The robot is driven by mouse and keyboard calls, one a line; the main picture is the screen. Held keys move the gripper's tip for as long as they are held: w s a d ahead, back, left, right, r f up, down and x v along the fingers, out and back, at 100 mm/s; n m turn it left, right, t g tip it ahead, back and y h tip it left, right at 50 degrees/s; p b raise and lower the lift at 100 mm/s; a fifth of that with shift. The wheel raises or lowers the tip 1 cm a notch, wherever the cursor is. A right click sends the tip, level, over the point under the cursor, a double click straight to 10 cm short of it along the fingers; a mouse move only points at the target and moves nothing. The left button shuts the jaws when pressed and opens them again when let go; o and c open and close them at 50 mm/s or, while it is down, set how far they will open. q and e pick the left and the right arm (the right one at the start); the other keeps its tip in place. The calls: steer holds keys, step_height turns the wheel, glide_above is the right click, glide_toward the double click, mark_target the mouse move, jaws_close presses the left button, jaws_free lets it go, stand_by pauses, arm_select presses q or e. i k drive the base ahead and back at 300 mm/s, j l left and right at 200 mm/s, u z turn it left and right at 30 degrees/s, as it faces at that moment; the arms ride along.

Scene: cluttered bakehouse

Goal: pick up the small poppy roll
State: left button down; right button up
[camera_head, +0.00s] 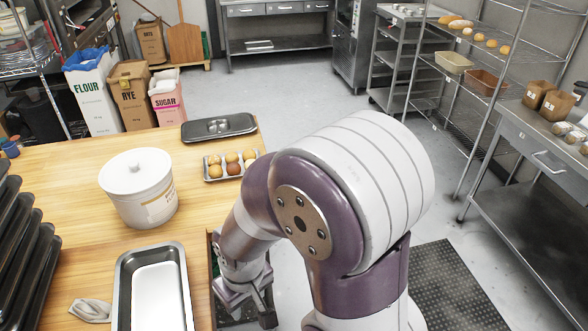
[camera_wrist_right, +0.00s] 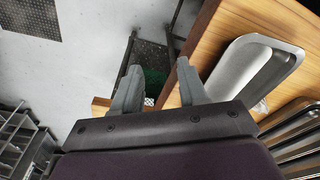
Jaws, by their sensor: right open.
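Several small rolls (camera_head: 233,168) sit in a small metal tray (camera_head: 224,179) near the far right edge of the wooden table. One is darker brown than the others. They are too small to tell which has poppy seeds. My right gripper (camera_head: 248,306) hangs beside the table's right edge, nearer to me than the rolls and apart from them. In the right wrist view its two fingers (camera_wrist_right: 157,75) are spread, with nothing between them. My left gripper is out of view.
On the wooden table (camera_head: 80,178) stand a white lidded tub (camera_head: 138,187), a deep steel pan (camera_head: 153,258), a dark lidded pan (camera_head: 219,126), a crumpled cloth (camera_head: 90,310) and stacked dark trays (camera_head: 22,255). A wire rack (camera_head: 490,57) at the right holds more breads.

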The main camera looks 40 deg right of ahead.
mark_target(215, 172)
steer(key=z, duration=0.85)
steer(key=i+l, duration=0.15)
steer(key=l, duration=0.2)
steer(key=i+l, duration=0.15)
steer(key=l, duration=0.25)
steer(key=i+l, duration=0.15)
steer(key=l, duration=0.2)
steer(key=i+l, duration=0.15)
steer(key=l, duration=0.2)
steer(key=i+l, duration=0.1)
steer(key=l, duration=0.3)
steer(key=i, duration=0.6)
steer(key=i+l+u, duration=0.1)
steer(key=i, duration=0.45)
